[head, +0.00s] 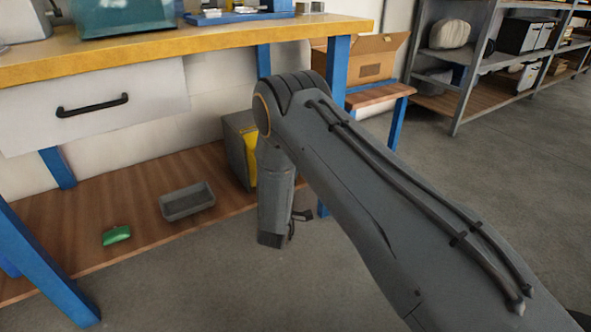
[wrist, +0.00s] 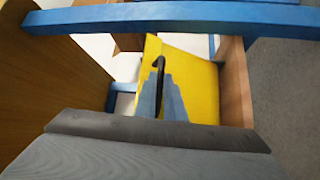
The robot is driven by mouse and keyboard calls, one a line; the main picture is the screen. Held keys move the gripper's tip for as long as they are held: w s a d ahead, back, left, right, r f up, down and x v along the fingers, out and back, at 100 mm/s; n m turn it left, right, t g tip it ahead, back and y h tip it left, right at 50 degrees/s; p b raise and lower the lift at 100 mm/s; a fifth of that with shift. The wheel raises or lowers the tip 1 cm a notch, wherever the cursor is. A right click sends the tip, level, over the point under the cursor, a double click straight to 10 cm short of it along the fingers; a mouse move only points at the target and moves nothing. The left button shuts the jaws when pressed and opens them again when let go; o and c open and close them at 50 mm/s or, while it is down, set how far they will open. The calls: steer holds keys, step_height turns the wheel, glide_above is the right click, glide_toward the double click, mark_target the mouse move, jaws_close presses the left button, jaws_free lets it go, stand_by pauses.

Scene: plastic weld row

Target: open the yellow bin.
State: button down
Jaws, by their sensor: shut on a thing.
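The yellow bin (head: 250,158) stands on the low wooden shelf under the workbench. In the head view it shows as a yellow front in a grey housing (head: 236,138), partly hidden behind my arm. In the wrist view its yellow face (wrist: 200,88) fills the middle, with a dark handle (wrist: 160,63) on it. My gripper (wrist: 162,92) is at this handle, its two fingers close together and shut on it. The head view does not clearly show my fingers.
A grey tray (head: 187,203) and a green object (head: 116,236) lie on the low shelf (head: 80,225). A blue bench leg (head: 337,72) stands close behind my arm. A white drawer (head: 95,108) hangs above. Open grey floor (head: 480,190) lies to the right.

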steer(key=shift+f, duration=0.2)
steer(key=c, duration=1.8)
jaws_free()
steer(key=shift+c, duration=0.2)
steer(key=p+v, duration=0.3)
steer(key=v, duration=0.4)
steer(key=shift+s, duration=0.35)
steer(key=shift+a, duration=0.1)
